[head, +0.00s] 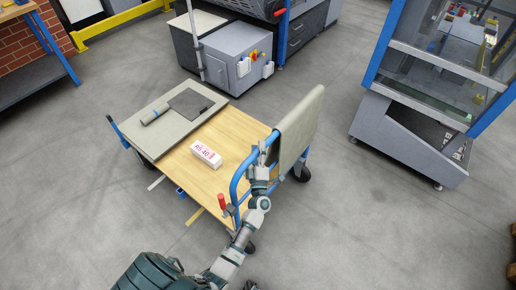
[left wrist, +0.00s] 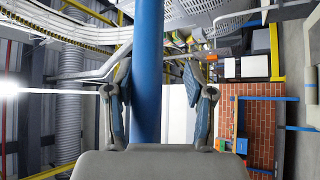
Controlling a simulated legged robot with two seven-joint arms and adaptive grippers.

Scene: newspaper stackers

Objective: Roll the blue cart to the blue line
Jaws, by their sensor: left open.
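The blue cart has a wooden deck (head: 232,134) and a blue tube handle (head: 238,180) on its right side. My left gripper (head: 262,158) is at the upper part of this handle. In the left wrist view, a blue bar (left wrist: 148,60) of the handle runs between the two spread fingers of the left gripper (left wrist: 156,85). The fingers are open around the bar, with gaps showing at the sides. My right gripper is not in view. I cannot make out a blue line on the floor.
A grey-green board (head: 165,118) and a box with red print (head: 206,154) lie on the deck. A grey-green panel (head: 303,122) hangs at the handle. A grey cabinet (head: 236,62) stands behind, and a glass-sided machine (head: 410,140) at right. Floor between is clear.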

